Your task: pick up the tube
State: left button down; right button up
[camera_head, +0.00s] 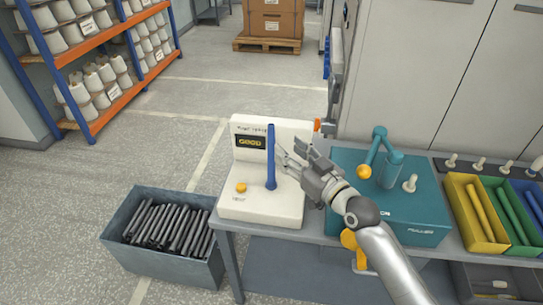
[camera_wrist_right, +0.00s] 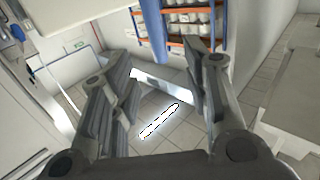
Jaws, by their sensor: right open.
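A blue tube (camera_head: 271,157) stands upright on the front of a white tester (camera_head: 262,207) with a dark display. My right gripper (camera_head: 290,155) is just to the right of the tube, at about its mid-height, with its fingertips pointing left toward it. Its fingers are spread apart in the right wrist view (camera_wrist_right: 165,95), with nothing held between them. My left gripper is out of view.
A grey bin (camera_head: 150,262) of dark tubes stands on the floor at left. A teal machine (camera_head: 425,215) sits right of the tester, under my right arm. Yellow (camera_head: 472,226), green and blue trays stand farther right. A rack of cones (camera_head: 95,70) is behind.

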aim_at(274, 136)
jog(key=x, duration=0.4)
jog(key=shift+w+p, duration=0.1)
jog(key=shift+p, duration=0.2)
jog(key=shift+w+a+r+p, duration=0.15)
jog(key=shift+w+a+p, duration=0.2)
jog(key=shift+w, duration=0.2)
jog(key=shift+f+p+x, duration=0.2)
jog(key=shift+p+x, duration=0.15)
jog(key=shift+x, duration=1.65)
jog(key=shift+w+d, duration=0.1)
jog(key=shift+d, duration=0.05)
grip_shut()
